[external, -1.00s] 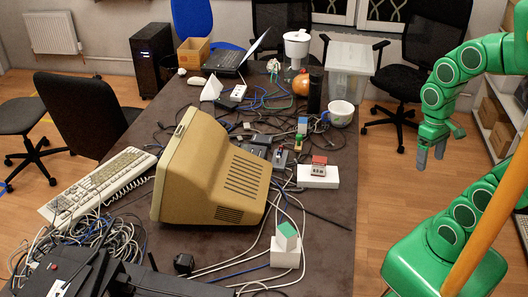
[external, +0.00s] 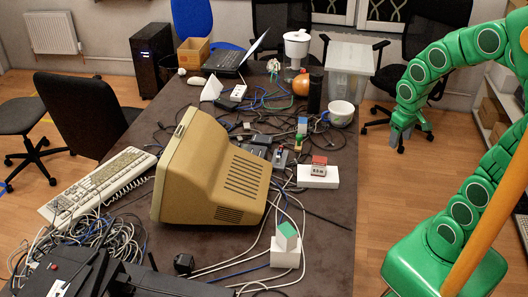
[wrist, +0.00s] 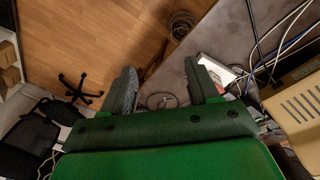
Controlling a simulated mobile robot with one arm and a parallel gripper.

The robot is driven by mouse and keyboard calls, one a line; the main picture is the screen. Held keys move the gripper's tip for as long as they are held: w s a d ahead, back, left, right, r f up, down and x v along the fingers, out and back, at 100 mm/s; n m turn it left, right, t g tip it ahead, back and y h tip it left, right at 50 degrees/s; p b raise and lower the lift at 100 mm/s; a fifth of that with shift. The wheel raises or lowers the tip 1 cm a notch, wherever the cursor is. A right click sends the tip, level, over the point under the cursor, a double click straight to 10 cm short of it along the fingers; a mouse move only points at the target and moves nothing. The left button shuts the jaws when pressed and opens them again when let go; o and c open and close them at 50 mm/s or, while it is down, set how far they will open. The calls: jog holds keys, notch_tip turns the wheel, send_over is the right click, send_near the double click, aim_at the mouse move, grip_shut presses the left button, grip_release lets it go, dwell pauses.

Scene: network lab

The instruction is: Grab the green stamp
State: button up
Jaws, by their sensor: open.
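The green stamp (external: 287,232) is a small block with a green face and paler sides. It sits on a white box (external: 285,256) near the table's front right part, beside the beige monitor. My gripper (external: 400,138) is to the right of the table's edge, farther back than the stamp and well apart from it. In the wrist view its two fingers (wrist: 160,88) are spread with nothing between them. I cannot make out the green stamp in the wrist view.
A red-topped stamp (external: 319,165) sits on another white box (external: 322,180) near the right edge. A blue-topped block (external: 302,126) stands farther back. The beige monitor (external: 210,170) fills the middle. Loose cables surround the boxes. A white bowl (external: 341,113) stands near the right edge.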

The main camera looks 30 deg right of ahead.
jog(key=w+d+f+t, duration=0.1)
jog(key=w+f, duration=0.1)
jog(key=w, duration=0.5)
jog(key=w+d+f+t, duration=0.2)
jog(key=w, duration=0.4)
jog(key=n+t+y, duration=0.5)
jog(key=t+y, duration=0.1)
jog(key=t, duration=0.2)
send_near(301, 136)
jog(key=x, duration=0.4)
jog(key=shift+w+d, duration=0.15)
jog(key=shift+d, duration=0.05)
jog(key=shift+w+a+f+y, duration=0.1)
jog(key=shift+a+f+y, duration=0.2)
jog(key=shift+a, duration=0.05)
jog(key=shift+w+a+f, duration=0.15)
jog(key=shift+w+a, duration=0.05)
jog(key=shift+w, duration=0.05)
jog(key=shift+d+x, duration=0.1)
jog(key=shift+x, duration=1.7)
jog(key=shift+d+x, duration=0.15)
jog(key=shift+x, duration=1.65)
jog(key=shift+w, duration=0.15)
jog(key=shift+c, duration=0.2)
